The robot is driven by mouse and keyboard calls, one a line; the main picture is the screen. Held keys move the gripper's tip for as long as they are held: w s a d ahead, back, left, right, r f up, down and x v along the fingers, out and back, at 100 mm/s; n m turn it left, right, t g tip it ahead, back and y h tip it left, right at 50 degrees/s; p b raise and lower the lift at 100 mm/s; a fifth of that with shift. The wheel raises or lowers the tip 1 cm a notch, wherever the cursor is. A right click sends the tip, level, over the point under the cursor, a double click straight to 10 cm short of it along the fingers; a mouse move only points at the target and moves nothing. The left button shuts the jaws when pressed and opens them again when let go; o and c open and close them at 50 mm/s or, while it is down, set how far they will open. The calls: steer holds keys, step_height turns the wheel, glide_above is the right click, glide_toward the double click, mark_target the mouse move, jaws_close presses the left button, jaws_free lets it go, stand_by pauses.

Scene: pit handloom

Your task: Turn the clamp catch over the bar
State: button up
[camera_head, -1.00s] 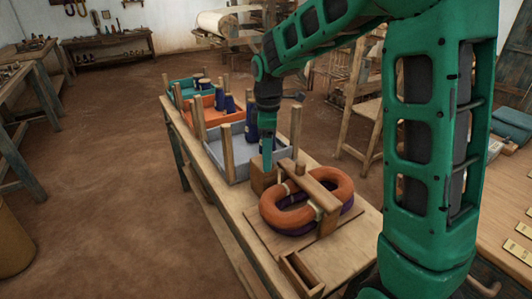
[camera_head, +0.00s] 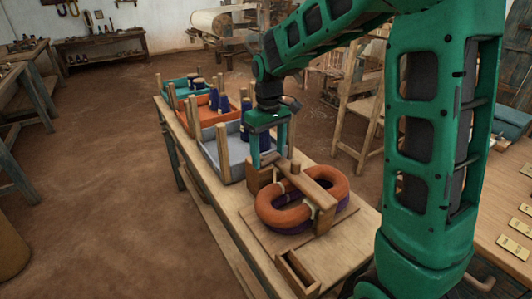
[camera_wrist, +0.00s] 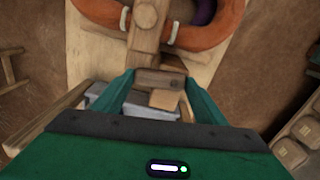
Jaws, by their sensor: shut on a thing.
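The wooden clamp bar (camera_head: 318,192) lies across a stack of orange yarn rings (camera_head: 285,213) with purple ones (camera_head: 318,222) beneath, on a wooden board. In the wrist view the bar (camera_wrist: 147,25) runs up and away from my gripper. My gripper (camera_head: 268,156) points down at the bar's far end, above a wooden block (camera_head: 262,174). In the wrist view my gripper (camera_wrist: 162,85) has its two fingers on either side of a small wooden piece, which looks like the clamp catch (camera_wrist: 158,80); it is shut on it. The catch sits beside the bar's end; its exact angle is unclear.
A grey tray (camera_head: 232,166) with posts stands just behind the clamp, with orange (camera_head: 203,119) and teal (camera_head: 178,96) trays holding dark blue cones farther back. A small open wooden box (camera_head: 297,272) sits at the bench's front. Floor on the left is clear.

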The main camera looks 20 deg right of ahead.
mark_target(269, 157)
steer(key=shift+w+d+r+m, duration=0.1)
steer(key=shift+r+m, duration=0.1)
steer(key=shift+m, duration=0.5)
steer(key=o, duration=0.9)
steer(key=shift+o, duration=0.8)
steer(key=shift+f, duration=0.1)
step_height(269, 157, up, 11)
steer(key=shift+f, duration=0.15)
